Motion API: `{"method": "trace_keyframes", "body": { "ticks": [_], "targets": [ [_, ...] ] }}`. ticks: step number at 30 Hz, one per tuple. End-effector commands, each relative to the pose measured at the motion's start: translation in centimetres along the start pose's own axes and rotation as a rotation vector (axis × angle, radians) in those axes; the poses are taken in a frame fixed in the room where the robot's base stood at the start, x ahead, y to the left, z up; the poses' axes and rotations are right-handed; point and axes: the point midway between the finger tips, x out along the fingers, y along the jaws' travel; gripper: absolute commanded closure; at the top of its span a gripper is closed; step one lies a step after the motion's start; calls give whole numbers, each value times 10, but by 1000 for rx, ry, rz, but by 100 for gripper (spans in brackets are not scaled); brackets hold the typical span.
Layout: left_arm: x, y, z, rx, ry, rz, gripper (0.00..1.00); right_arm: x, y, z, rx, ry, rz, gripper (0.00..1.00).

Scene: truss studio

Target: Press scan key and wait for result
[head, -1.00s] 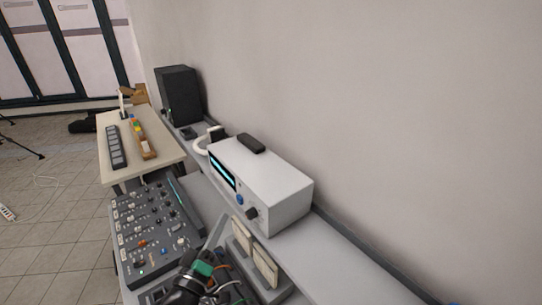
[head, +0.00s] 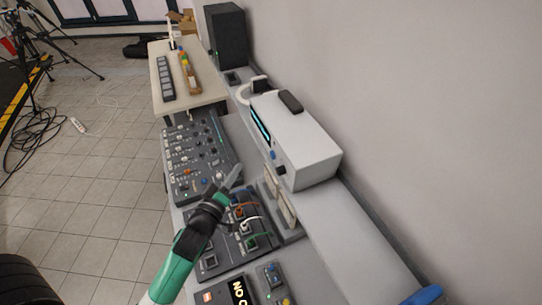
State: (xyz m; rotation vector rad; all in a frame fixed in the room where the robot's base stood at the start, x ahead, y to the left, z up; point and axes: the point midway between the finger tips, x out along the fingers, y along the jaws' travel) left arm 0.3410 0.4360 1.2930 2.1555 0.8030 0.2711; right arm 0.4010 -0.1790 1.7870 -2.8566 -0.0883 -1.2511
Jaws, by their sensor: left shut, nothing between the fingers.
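My left gripper (head: 231,179) is shut and empty. It reaches in from the bottom left, with its tip over the near right edge of the mixer panel, beside the patch panel. At the bottom edge a dark unit (head: 222,291) shows bright text starting "NO C", cut off by the frame, with a small red key (head: 207,297) beside it. A small grey key box (head: 271,281) stands to its right. I cannot read which key is the scan key. My right gripper is not in view.
The mixer panel (head: 190,160) holds several knobs. A patch panel (head: 236,240) has coloured cables. A white instrument (head: 312,150) with a lit display stands on the shelf by the wall. A blue object (head: 424,296) is at the bottom right. Tiled floor lies left.

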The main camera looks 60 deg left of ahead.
Motion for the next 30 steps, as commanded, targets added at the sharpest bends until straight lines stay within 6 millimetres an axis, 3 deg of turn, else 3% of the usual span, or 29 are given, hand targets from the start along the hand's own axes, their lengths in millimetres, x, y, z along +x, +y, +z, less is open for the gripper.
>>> {"method": "trace_keyframes", "body": {
  "ticks": [15,30],
  "targets": [
    [48,33,36,-2,2,3,100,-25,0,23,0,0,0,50],
    [53,39,39,-1,1,0,100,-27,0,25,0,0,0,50]
  ]
}}
